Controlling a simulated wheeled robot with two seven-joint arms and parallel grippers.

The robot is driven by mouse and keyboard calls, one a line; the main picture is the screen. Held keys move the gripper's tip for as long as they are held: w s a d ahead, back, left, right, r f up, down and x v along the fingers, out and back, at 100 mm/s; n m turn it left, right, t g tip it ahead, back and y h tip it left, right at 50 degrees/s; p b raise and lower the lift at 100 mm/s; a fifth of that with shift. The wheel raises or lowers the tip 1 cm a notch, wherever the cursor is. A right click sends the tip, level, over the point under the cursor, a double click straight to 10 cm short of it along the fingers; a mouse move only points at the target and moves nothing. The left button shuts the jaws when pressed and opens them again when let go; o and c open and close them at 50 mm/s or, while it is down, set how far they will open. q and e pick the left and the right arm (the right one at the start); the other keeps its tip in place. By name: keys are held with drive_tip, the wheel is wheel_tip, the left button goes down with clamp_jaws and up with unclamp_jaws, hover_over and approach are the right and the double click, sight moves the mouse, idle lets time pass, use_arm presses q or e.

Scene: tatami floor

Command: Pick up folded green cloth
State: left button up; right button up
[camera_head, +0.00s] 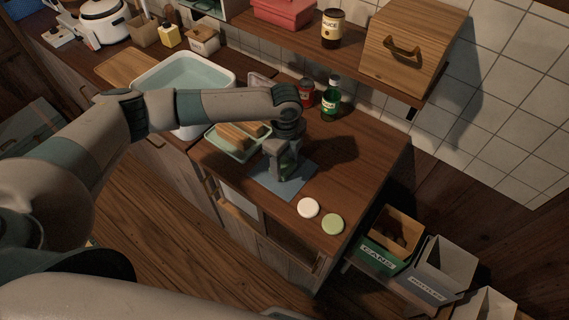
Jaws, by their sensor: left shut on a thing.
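My left gripper (284,174) reaches over the wooden counter from the left and points down at a blue-grey flat mat (268,187). It is shut on a small dark green thing (291,161), which looks like the folded green cloth. The fingers and wrist hide most of the cloth. I cannot tell whether it still touches the mat. My right gripper is not in view.
Left of the gripper is a pale green tray (256,153) with brown blocks. Behind stand a green bottle (330,99) and a red can (306,93). A white disc (308,207) and a green disc (332,224) lie near the front edge. A white sink basin (228,76) is further left.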

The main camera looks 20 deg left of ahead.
sight(285, 165)
use_arm(q)
drive_tip(key=shift+r+b, duration=0.3)
drive_tip(key=shift+r, duration=0.25)
wheel_tip(285, 165, up, 2)
drive_tip(key=shift+w+r+b, duration=0.1)
drive_tip(key=shift+r+b, duration=0.05)
drive_tip(key=shift+b, duration=0.45)
drive_tip(key=s+d+r+b, duration=0.3)
drive_tip(key=d+r, duration=0.4)
drive_tip(key=d, duration=0.4)
drive_tip(key=shift+s+d+r, duration=0.15)
drive_tip(key=shift+r, duration=0.1)
